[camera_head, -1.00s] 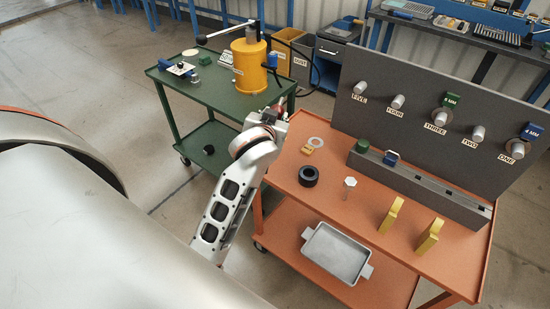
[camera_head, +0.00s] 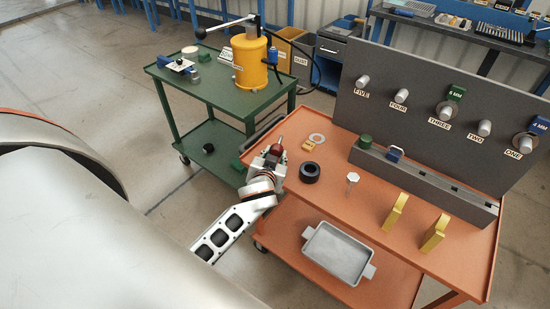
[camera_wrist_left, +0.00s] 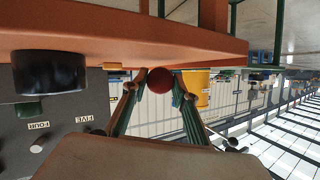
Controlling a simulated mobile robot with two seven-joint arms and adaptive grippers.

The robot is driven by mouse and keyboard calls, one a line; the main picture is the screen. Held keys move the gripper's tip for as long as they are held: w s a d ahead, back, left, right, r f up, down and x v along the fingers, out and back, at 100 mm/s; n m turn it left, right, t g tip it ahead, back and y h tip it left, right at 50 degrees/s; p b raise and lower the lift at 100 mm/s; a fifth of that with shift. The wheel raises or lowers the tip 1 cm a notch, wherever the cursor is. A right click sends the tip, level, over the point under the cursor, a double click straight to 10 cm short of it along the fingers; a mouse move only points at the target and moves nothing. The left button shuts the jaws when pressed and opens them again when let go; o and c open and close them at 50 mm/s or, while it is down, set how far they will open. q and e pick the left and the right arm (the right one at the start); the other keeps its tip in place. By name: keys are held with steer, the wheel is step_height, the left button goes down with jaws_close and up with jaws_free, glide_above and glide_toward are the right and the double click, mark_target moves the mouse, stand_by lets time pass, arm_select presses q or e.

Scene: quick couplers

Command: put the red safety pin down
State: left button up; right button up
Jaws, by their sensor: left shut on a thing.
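The red safety pin (camera_wrist_left: 160,80) shows as a round red end between the fingertips of my left gripper in the left wrist view. In the head view my left gripper (camera_head: 272,157) is shut on it at the left end of the orange cart (camera_head: 330,205). The red part (camera_head: 276,149) is small there, and the fingers hide most of the pin. I cannot tell whether the pin touches the cart top. My right gripper is not in view.
A white-headed bolt (camera_head: 352,178) and gold blocks (camera_head: 434,234) stand further right. A green cart (camera_head: 215,95) carries a yellow cylinder (camera_head: 250,65).

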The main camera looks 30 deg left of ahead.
arm_select(q)
steer(key=shift+f, duration=0.5)
steer(key=shift+f, duration=0.2)
steer(key=o, duration=0.9)
steer(key=shift+o, duration=0.2)
steer(key=shift+r, duration=0.25)
steer(key=v, duration=1.2)
steer(key=s+d+f+m+g+h, duration=0.1)
steer(key=s+d+f+m+h, duration=0.2)
steer(key=f, duration=0.5)
steer(key=s+d+f+m+h, duration=0.3)
steer(key=s+d+f+h, duration=0.2)
steer(key=s+d+f, duration=0.3)
steer(key=shift+s+f+m+g, duration=0.3)
steer(key=shift+s+f+g, duration=0.15)
steer(key=shift+s, duration=0.55)
